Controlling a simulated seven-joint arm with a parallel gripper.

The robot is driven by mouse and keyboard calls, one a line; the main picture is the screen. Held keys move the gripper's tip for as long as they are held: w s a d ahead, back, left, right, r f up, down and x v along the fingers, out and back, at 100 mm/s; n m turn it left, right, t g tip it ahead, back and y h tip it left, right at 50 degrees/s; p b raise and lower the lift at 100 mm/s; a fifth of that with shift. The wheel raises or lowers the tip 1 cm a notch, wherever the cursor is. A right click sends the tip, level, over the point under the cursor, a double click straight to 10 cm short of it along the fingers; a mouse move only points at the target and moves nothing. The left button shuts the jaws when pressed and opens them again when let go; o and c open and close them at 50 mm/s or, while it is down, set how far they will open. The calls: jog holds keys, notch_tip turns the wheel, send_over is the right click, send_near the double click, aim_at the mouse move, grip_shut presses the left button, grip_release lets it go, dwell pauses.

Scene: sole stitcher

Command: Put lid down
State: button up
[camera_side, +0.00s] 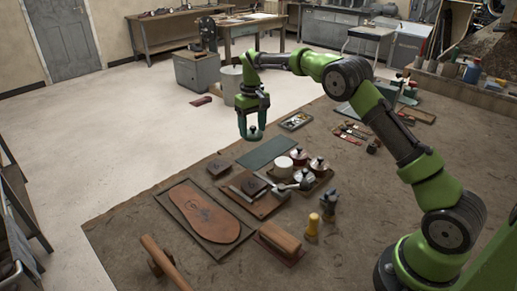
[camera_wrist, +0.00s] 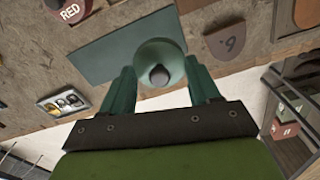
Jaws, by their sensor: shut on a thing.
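My gripper (camera_side: 252,137) hangs above the far edge of the bench, pointing down. In the wrist view, its two green fingers (camera_wrist: 163,88) are shut on a round, pale green lid (camera_wrist: 159,50) with a dark knob in the middle. The fingers are on either side of the lid, and it is clear of the bench. In the side view the lid is small and mostly hidden between the fingers. A flat dark green mat (camera_side: 265,153) lies on the bench below and to the right; it also shows in the wrist view (camera_wrist: 105,48).
A white pot (camera_side: 283,168) stands near several jars, one with a red label (camera_side: 298,155). Dark leather pieces (camera_side: 219,168), a sole on a board (camera_side: 205,212), and a small tray (camera_side: 296,121) lie around.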

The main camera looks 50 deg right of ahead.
aim_at(252, 160)
notch_tip(252, 160, down, 10)
jog(key=shift+w+f, duration=0.1)
jog(key=shift+w, duration=0.05)
dwell(0.3)
jog(key=shift+f, duration=0.1)
jog(key=o, duration=1)
